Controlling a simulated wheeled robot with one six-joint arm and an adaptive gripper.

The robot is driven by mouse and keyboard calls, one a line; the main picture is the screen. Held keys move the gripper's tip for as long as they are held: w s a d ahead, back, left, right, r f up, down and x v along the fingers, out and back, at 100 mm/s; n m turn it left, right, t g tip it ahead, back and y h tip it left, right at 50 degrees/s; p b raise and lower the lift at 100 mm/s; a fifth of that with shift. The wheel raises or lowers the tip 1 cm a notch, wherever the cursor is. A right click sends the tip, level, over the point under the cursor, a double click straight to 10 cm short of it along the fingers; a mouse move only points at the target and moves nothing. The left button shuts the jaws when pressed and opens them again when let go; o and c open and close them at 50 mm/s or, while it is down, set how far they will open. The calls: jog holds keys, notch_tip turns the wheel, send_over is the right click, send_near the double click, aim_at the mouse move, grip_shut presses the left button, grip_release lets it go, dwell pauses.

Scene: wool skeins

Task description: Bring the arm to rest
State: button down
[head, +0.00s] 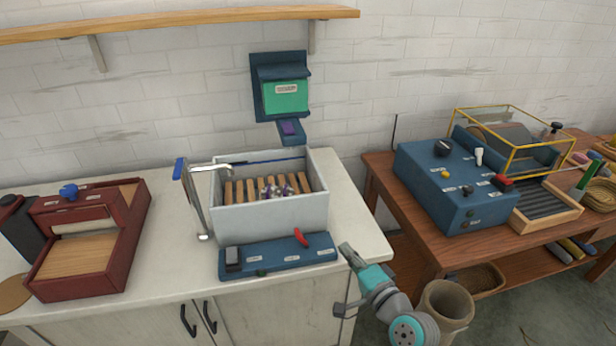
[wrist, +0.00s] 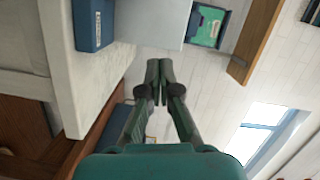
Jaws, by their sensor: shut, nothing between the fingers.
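My gripper (head: 347,251) is at the front right corner of the white counter in the head view, just right of the blue control panel. In the wrist view my gripper (wrist: 159,80) has its two dark fingers together, with nothing between them. My teal and grey arm comes up from the lower right of the head view. I cannot tell how far the fingertips are from the counter edge.
A grey tub (head: 270,217) with wooden slats stands on the counter (head: 355,225) behind the blue panel (head: 278,256). A dark red box (head: 85,250) is at left. The wooden table (head: 400,200) at right holds a blue machine (head: 455,190). A bin (head: 447,303) stands by my arm.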

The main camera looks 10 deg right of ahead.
jog(key=s+f+n+h, duration=0.1)
jog(key=s+f, duration=0.3)
jog(key=s, duration=0.3)
jog(key=s+f+n+g+h, duration=0.1)
jog(key=s+f+h, duration=0.1)
jog(key=s+f, duration=0.35)
jog(key=s+f+n+h, duration=0.1)
jog(key=s+f+n, duration=0.1)
jog(key=s, duration=0.7)
jog(key=s+a+r+n, duration=0.1)
jog(key=s+r+n, duration=0.2)
jog(key=s, duration=0.8)
jog(key=s+a+r+n+g, duration=0.1)
jog(key=s+r+n, duration=0.2)
jog(key=s, duration=0.8)
jog(key=n, duration=0.2)
jog(key=shift+s+n, duration=0.3)
jog(key=shift+n, duration=0.1)
